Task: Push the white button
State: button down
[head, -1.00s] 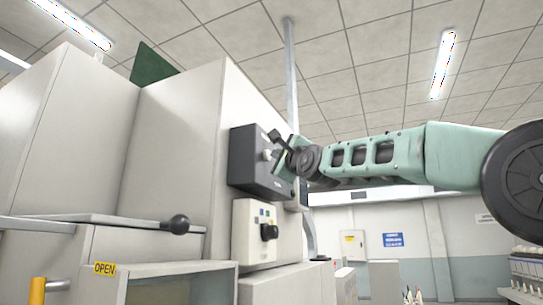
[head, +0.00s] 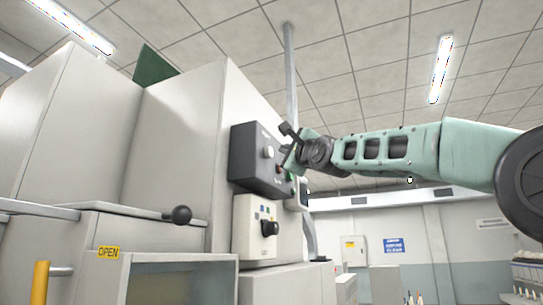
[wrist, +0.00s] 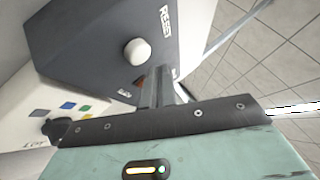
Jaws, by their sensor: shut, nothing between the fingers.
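The white button (head: 268,152) is a round knob on the face of a dark grey control box (head: 243,158) on the side of the machine. It also shows in the wrist view (wrist: 136,51), below the word RESET. My gripper (head: 287,129) is at the right of the button in the head view, apart from it as far as I can tell. In the wrist view its dark fingers (wrist: 157,82) are together and empty, with their tips beside the button's lower right. The fingers hide part of the box face there.
A red button (head: 278,169) sits on the same box, close under my gripper. Below is a cream panel (head: 244,238) with a black knob (head: 269,228) and small coloured buttons. The room right of the machine is open.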

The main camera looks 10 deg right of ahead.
jog(key=shift+s+d+b, duration=0.65)
jog(key=shift+d+b, duration=0.2)
jog(key=shift+b, duration=0.3)
jog(key=shift+s+d+b, duration=0.6)
jog(key=shift+d+b, duration=0.25)
jog(key=shift+b, duration=0.25)
